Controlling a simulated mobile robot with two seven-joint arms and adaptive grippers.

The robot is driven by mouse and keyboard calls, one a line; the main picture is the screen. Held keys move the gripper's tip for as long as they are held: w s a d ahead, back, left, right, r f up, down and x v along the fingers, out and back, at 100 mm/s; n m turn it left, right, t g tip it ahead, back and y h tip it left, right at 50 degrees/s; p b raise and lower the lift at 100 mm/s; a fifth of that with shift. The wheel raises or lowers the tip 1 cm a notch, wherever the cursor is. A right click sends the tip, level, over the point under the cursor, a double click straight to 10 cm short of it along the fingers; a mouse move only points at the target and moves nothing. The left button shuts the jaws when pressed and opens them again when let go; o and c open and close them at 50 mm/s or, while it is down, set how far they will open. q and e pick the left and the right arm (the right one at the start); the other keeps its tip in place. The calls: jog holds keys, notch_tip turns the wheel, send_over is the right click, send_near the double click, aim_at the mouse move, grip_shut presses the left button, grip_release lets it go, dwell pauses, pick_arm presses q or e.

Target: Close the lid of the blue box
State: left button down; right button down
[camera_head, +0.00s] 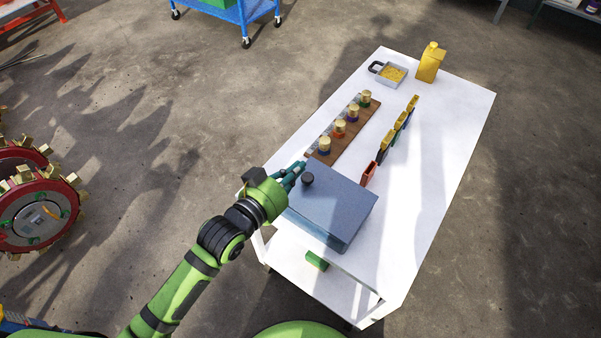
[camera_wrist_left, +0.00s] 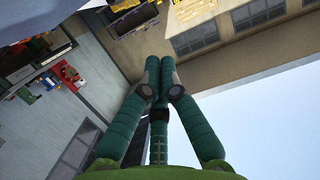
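The blue box (camera_head: 345,240) stands on the near part of the white table. Its flat blue-grey lid (camera_head: 338,200) lies over the top, and I see no clear gap along the near side. A dark round knob (camera_head: 308,179) sits near the lid's far left corner. My left gripper (camera_head: 297,170) is at the box's far left edge, close to the knob; whether it touches the box is unclear. In the left wrist view its teal fingers (camera_wrist_left: 160,78) come together at the tips with nothing visible between them. The box does not show there. My right gripper is not in view.
On the white table (camera_head: 435,165), a wooden rack (camera_head: 345,132) with several gold-capped jars stands beyond the box. A red block (camera_head: 369,173) and other upright coloured pieces line its right. A yellow container (camera_head: 430,63) and a tray (camera_head: 390,76) stand far back. A green block (camera_head: 316,261) lies in front.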

aim_at(303, 177)
pick_arm(q)
jog(key=shift+x, duration=1.1)
notch_tip(303, 177, down, 3)
jog(key=shift+r, duration=0.1)
jog(key=shift+s+f, duration=0.1)
jog(key=shift+f, duration=0.5)
jog(key=shift+a+f+n+b, duration=0.15)
jog(key=shift+f+b, duration=0.2)
jog(key=shift+f, duration=0.2)
jog(key=shift+a+f+n+b, duration=0.15)
jog(key=shift+f+b, duration=0.15)
jog(key=shift+f, duration=0.25)
